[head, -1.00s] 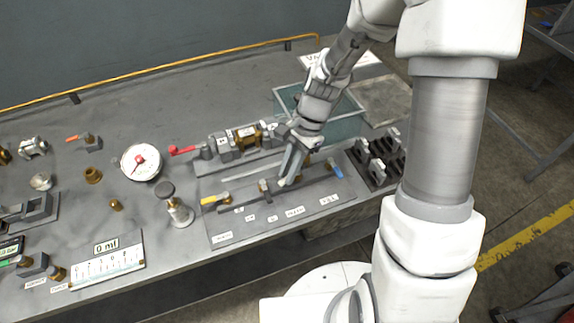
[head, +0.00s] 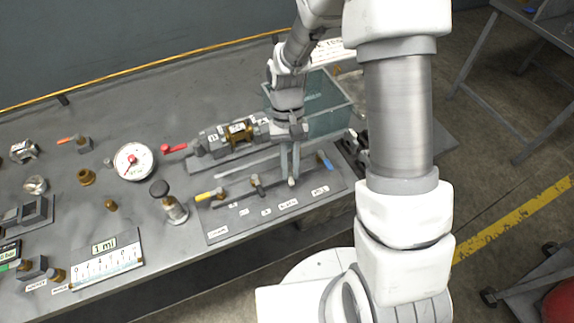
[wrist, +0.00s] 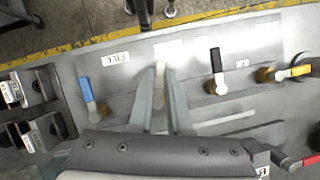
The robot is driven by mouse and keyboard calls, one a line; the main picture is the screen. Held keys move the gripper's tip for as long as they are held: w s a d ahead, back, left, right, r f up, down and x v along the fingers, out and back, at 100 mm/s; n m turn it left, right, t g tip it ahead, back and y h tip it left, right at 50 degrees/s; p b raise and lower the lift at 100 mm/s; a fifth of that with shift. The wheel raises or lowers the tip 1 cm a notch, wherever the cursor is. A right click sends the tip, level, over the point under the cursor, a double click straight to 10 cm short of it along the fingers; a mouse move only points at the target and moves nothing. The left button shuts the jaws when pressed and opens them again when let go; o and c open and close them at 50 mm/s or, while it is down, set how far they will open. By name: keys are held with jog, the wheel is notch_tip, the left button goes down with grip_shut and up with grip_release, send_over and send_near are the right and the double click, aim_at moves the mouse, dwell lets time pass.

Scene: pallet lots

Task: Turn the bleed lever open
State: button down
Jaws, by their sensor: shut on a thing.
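A row of small levers stands on a grey panel (head: 222,234). My gripper (head: 290,178) points down at the panel, shut on the pale-tipped lever (wrist: 160,68) between the blue lever (wrist: 87,92) and the black lever (wrist: 215,60). In the wrist view the fingers of my gripper (wrist: 162,100) stand on both sides of this lever. Its tip points towards the panel's front edge; its base is hidden between the fingers. The label in front of it is washed out in the wrist view, so I cannot read it as bleed. The blue lever's label reads FILL.
A yellow lever (head: 210,195) is at the panel's left end. A round gauge (head: 134,161) and a display plate (head: 107,262) are to the left.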

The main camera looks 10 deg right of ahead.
jog(key=shift+w+d+n+h, duration=0.1)
jog(key=shift+d+n+h, duration=0.2)
jog(key=shift+n, duration=0.55)
jog(key=shift+d+n+h, duration=0.15)
jog(key=shift+n+h, duration=0.15)
jog(key=shift+n, duration=0.55)
jog(key=c, duration=0.8)
grip_release()
jog(key=shift+c, duration=0.2)
jog(key=p+v, duration=0.1)
jog(key=v, duration=1.6)
jog(key=shift+r, duration=0.3)
jog(key=shift+r, duration=0.1)
